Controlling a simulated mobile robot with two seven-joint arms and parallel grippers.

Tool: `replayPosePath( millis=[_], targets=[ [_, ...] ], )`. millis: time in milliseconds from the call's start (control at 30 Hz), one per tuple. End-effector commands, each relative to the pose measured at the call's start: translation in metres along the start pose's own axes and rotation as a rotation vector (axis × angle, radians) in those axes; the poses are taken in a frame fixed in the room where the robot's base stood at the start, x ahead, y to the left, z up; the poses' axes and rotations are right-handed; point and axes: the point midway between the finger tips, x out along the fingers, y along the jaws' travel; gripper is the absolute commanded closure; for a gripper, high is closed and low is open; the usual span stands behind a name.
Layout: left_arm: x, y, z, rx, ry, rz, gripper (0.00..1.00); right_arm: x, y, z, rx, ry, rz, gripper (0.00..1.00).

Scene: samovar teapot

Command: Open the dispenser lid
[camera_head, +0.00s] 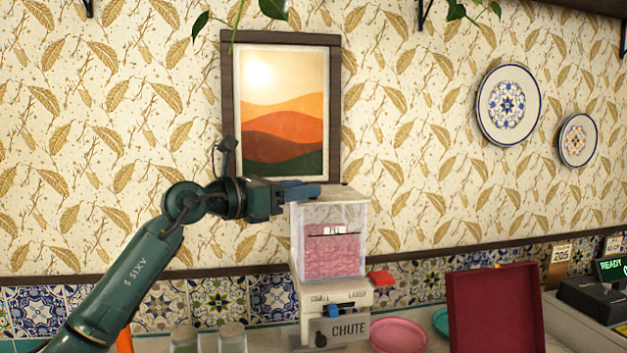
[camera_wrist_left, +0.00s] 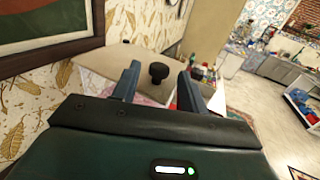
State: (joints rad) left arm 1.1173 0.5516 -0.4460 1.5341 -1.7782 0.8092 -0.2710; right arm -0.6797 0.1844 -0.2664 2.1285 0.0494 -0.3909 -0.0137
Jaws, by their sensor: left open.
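The dispenser (camera_head: 333,262) stands against the tiled wall. It has a clear box with pink contents above a pale base marked CHUTE. Its flat lid (camera_head: 345,194) lies across the top of the box. The left wrist view shows the lid (camera_wrist_left: 98,62) as a beige panel with a round black knob (camera_wrist_left: 158,73). My left gripper (camera_head: 312,190) reaches in from the left at lid height. In the left wrist view, the fingers of my left gripper (camera_wrist_left: 159,76) are open, one on each side of the knob. Whether they touch it is unclear. My right gripper is out of view.
A framed picture (camera_head: 284,110) hangs on the wall close behind my left gripper. A dark red upright panel (camera_head: 496,308), a pink dish (camera_head: 397,336) and a black device (camera_head: 592,298) are on the right. Glass jars (camera_head: 232,338) stand left of the dispenser.

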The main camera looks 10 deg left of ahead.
Motion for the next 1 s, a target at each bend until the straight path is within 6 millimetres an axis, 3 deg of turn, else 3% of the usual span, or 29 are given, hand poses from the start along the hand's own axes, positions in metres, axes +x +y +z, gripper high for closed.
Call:
replayPosePath(
  millis=[200,600,1000],
  targets=[
    [0.029,0.0,0.001,-0.001,-0.001,-0.001,0.56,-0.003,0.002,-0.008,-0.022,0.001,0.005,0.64],
    [0.036,0.0,-0.001,0.001,0.001,0.0,0.56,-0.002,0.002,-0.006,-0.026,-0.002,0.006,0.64],
    [0.036,0.0,-0.001,0.0,0.001,0.0,0.89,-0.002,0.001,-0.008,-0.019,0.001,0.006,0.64]
  ],
)
